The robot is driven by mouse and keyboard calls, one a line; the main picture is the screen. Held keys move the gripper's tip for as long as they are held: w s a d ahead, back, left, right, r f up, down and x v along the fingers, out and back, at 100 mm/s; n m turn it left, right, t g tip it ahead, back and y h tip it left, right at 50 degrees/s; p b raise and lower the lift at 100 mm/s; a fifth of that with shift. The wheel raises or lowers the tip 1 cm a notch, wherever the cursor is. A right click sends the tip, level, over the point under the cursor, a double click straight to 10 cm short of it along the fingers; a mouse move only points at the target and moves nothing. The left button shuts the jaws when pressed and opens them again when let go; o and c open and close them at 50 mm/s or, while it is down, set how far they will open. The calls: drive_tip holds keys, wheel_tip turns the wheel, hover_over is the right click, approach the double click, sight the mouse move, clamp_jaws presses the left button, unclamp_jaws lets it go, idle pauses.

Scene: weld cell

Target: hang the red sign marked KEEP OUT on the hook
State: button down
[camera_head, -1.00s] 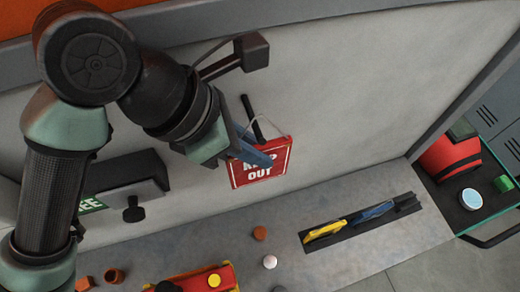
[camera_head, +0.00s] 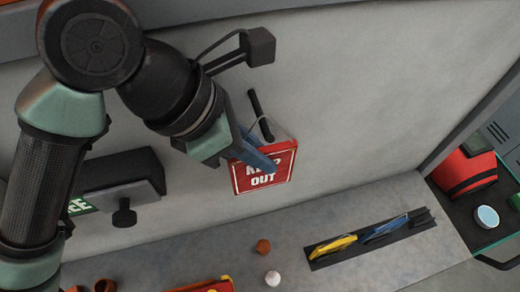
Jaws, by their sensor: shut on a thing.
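The red KEEP OUT sign (camera_head: 278,168) hangs tilted in front of the grey wall, near the middle of the head view. My gripper (camera_head: 262,160) is shut on it, its blue fingers covering part of the lettering. A thin pale cord loop (camera_head: 288,131) rises from the sign's top edge. The dark hook (camera_head: 259,108), a black peg on the wall, stands just above the sign, and its lower end reaches the cord. I cannot tell whether the cord is around the peg or only in front of it.
A grey ledge (camera_head: 385,205) runs below, with a black holder of yellow (camera_head: 335,244) and blue (camera_head: 385,228) tools. An orange ball (camera_head: 263,246) and a white ball (camera_head: 273,278) lie left of it. A dark wall box (camera_head: 125,182) is at left, a red container (camera_head: 465,172) at right.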

idle(0.4)
drive_tip(key=c, duration=0.8)
unclamp_jaws()
drive_tip(key=shift+c, duration=0.2)
drive_tip(key=shift+a+r, duration=0.35)
drive_tip(key=shift+r, duration=0.15)
drive_tip(key=b+v, duration=0.3)
drive_tip(key=v, duration=0.8)
drive_tip(key=shift+r, duration=0.35)
